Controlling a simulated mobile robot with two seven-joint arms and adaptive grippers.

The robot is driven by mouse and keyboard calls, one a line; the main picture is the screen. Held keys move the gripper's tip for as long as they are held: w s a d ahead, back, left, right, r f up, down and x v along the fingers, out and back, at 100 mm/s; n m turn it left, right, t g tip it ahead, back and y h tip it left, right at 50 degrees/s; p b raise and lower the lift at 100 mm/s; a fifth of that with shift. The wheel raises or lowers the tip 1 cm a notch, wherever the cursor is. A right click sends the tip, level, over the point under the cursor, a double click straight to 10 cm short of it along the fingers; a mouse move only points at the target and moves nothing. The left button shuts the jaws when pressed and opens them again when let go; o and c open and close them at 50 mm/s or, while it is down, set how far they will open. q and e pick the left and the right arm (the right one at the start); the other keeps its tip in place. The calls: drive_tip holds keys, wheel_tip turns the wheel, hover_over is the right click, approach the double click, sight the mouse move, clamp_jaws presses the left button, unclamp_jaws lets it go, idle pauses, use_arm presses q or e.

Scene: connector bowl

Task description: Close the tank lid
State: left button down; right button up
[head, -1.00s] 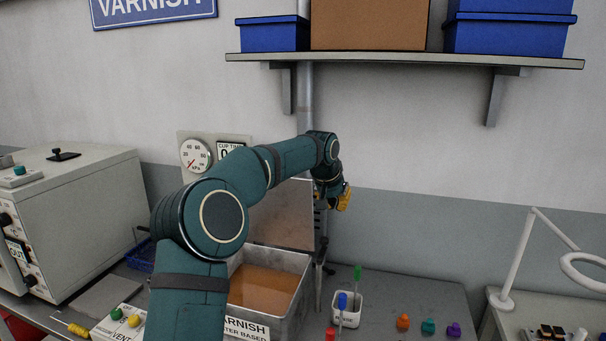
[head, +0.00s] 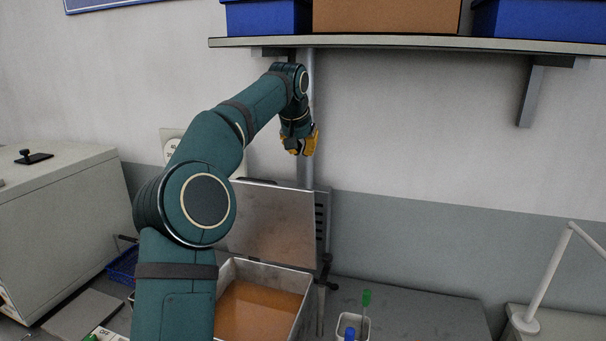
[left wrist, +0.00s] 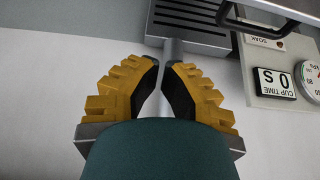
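The tank (head: 228,272) stands open on the bench, with orange-brown varnish inside. Its grey metal lid (head: 270,225) stands raised at the tank's back, leaning slightly back. A dark handle bar (left wrist: 250,28) on a grey edge, apparently the lid's, shows at the top of the left wrist view. My left gripper (head: 302,152) is above the lid's upper right edge, in front of the wall pole, and apart from the lid. In the left wrist view its yellow fingers (left wrist: 161,66) have their tips almost together with nothing between them. My right gripper is not in view.
A slotted bracket (head: 320,225) stands right of the lid. A shelf (head: 400,43) with boxes hangs above my left wrist. A white cup (head: 349,326) with tools is right of the tank. A grey cabinet (head: 60,225) is at left. A gauge and timer panel (left wrist: 275,75) is on the wall.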

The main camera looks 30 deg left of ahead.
use_arm(q)
wheel_tip(320, 180, down, 9)
drive_tip(key=b, duration=0.2)
drive_tip(key=shift+w, duration=0.2)
idle(0.5)
idle(0.4)
